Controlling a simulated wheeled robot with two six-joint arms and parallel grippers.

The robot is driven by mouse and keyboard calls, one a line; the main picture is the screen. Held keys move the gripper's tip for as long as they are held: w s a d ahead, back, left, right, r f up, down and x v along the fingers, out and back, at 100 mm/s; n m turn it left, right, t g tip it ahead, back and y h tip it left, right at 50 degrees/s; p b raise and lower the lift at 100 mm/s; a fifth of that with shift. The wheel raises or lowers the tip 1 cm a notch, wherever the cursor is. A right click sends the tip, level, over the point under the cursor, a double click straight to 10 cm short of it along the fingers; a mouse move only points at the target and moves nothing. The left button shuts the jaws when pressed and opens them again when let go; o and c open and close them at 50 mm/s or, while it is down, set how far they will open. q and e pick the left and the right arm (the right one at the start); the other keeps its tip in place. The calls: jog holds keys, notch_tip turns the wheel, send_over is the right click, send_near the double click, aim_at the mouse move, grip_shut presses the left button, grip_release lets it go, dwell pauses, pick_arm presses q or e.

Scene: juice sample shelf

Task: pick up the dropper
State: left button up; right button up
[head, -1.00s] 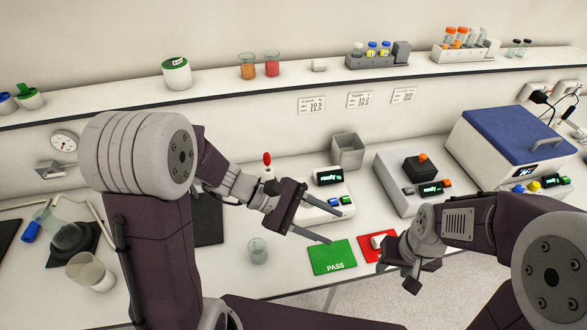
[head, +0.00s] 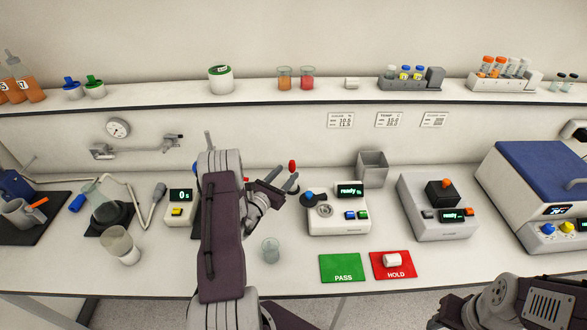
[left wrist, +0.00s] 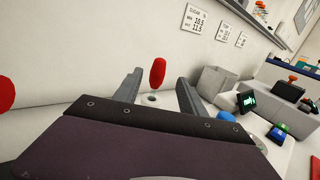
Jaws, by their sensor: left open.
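The dropper shows as a red bulb (head: 292,165) standing upright near the back wall of the bench, just beyond my left gripper. In the left wrist view the red bulb (left wrist: 157,72) appears between the two fingers, above a small white holder (left wrist: 150,99). Its lower part is hidden. My left gripper (head: 286,181) is open and empty, with its fingers pointing towards the bulb. I cannot tell how far the fingertips are from it. My right gripper (head: 441,321) is only partly in view at the bottom right edge, and its jaws cannot be made out.
A white instrument (head: 340,226) with a "ready" display stands right of the left gripper, with a grey bin (head: 372,168) behind it. A small glass beaker (head: 271,249) stands in front. Green PASS (head: 343,268) and red HOLD (head: 380,274) mats lie at the front.

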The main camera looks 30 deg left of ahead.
aim_at(290, 168)
pick_arm(q)
jog(key=w+p, duration=0.1)
jog(key=w, duration=0.3)
jog(key=shift+w+a+p, duration=0.15)
jog(key=shift+w+p, duration=0.05)
jog(key=shift+p, duration=0.2)
jog(key=shift+w, duration=0.45)
jog(key=shift+s, duration=0.1)
jog(key=c, duration=0.9)
